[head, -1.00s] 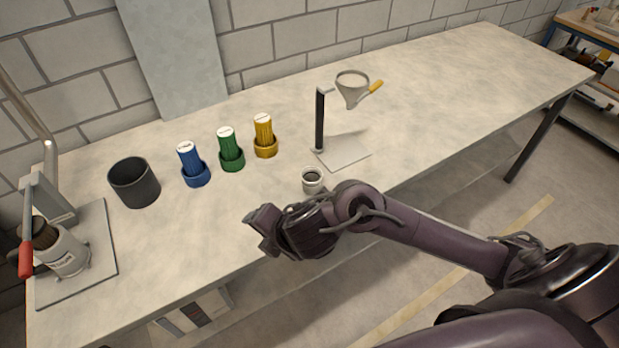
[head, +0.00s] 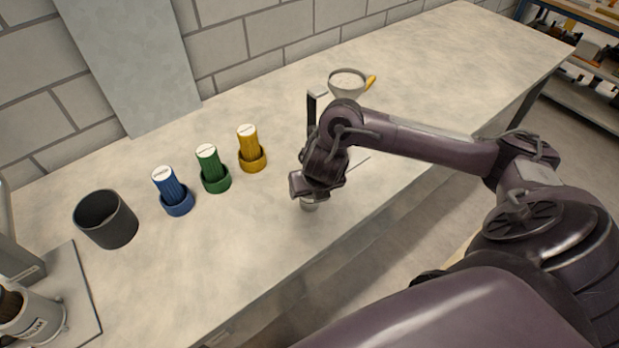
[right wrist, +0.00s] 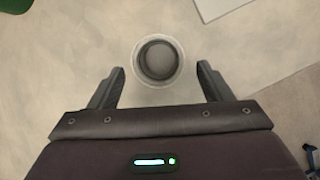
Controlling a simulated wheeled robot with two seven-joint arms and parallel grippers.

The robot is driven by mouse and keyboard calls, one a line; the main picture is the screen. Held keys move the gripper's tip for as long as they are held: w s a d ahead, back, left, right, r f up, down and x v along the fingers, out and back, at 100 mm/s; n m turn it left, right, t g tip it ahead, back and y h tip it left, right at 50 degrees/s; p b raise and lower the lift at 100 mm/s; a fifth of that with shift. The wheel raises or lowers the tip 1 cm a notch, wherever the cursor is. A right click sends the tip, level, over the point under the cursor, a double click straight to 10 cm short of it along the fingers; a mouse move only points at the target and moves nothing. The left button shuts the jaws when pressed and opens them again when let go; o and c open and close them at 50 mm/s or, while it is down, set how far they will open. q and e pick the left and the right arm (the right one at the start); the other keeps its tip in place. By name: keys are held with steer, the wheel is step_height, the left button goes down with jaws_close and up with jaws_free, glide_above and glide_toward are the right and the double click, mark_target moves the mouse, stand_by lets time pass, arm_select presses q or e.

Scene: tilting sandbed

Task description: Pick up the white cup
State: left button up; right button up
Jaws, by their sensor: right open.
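The white cup (right wrist: 135,62) stands on the table and is seen from above in the right wrist view, with a dark grey inside. In the head view only a small part of the cup (head: 309,205) shows below my right gripper, which hides the rest. My right gripper (head: 307,193) is over the cup, pointing down. In the right wrist view my right gripper (right wrist: 160,72) is open, its two fingers at either side of the cup's near part and apart from it. My left gripper is not in view.
Blue (head: 172,190), green (head: 212,168) and yellow (head: 251,148) cylinders stand in matching holders left of my right arm. A dark pot (head: 106,219) is further left. A funnel (head: 347,84) on a stand is close behind my arm.

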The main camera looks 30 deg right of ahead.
mark_target(308, 198)
steer(key=x, duration=0.3)
steer(key=shift+w+a, duration=0.1)
steer(key=shift+f, duration=0.2)
steer(key=shift+w, duration=0.1)
steer(key=c, duration=0.9)
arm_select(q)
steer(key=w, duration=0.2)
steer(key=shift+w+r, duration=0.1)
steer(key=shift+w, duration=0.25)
arm_select(e)
steer(key=shift+r, duration=0.1)
